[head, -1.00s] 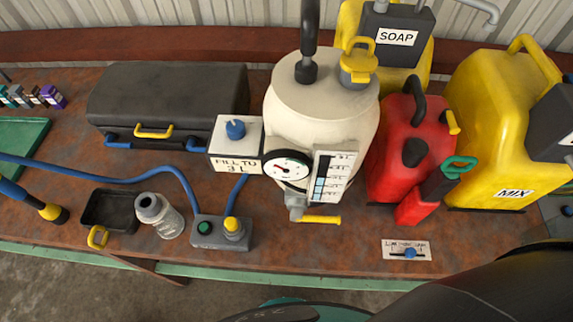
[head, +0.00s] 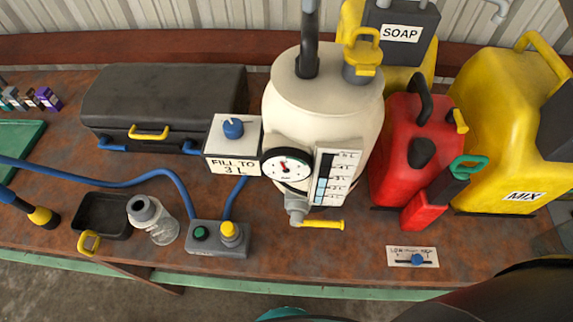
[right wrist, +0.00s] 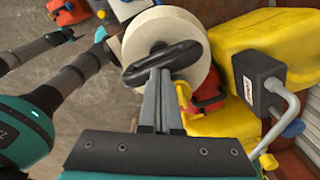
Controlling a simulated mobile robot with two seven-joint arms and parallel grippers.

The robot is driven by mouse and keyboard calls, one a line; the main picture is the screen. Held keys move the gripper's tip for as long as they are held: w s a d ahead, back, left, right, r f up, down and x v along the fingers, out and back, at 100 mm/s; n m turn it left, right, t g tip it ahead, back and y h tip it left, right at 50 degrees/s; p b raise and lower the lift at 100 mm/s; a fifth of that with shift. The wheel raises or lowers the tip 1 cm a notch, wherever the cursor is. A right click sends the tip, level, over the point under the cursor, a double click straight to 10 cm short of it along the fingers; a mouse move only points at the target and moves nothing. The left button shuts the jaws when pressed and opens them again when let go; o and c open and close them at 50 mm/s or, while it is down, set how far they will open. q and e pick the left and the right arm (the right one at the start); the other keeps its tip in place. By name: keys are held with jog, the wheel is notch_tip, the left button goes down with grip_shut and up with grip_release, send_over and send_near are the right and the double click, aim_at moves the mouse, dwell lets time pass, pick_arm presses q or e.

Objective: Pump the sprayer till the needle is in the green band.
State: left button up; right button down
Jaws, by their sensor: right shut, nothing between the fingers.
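The cream sprayer tank (head: 322,115) stands upright on the bench and also shows in the right wrist view (right wrist: 190,38). Its black pump handle (right wrist: 160,66) is a loop in the right wrist view. My right gripper (right wrist: 160,76) is shut and empty, its grey fingertips at the handle; whether they touch is unclear. In the head view, the gripper (head: 309,14) is a grey shape at the top edge above the handle (head: 307,62). The round gauge (head: 287,167) on the tank's front has a red mark; needle and band are too small to read. My left gripper is not in view.
A red can (head: 408,155) and yellow MIX can (head: 510,130) stand close right of the tank; a yellow SOAP container (head: 425,60) is behind. A FILL TO 3 L box (head: 220,140) and hose (head: 170,178) are left. Bare bench shows in front.

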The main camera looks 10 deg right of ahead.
jog(key=shift+f, duration=0.15)
notch_tip(320, 180, up, 8)
jog(key=p, duration=0.6)
jog(key=shift+f, duration=0.15)
jog(key=shift+f, duration=0.1)
dwell(0.5)
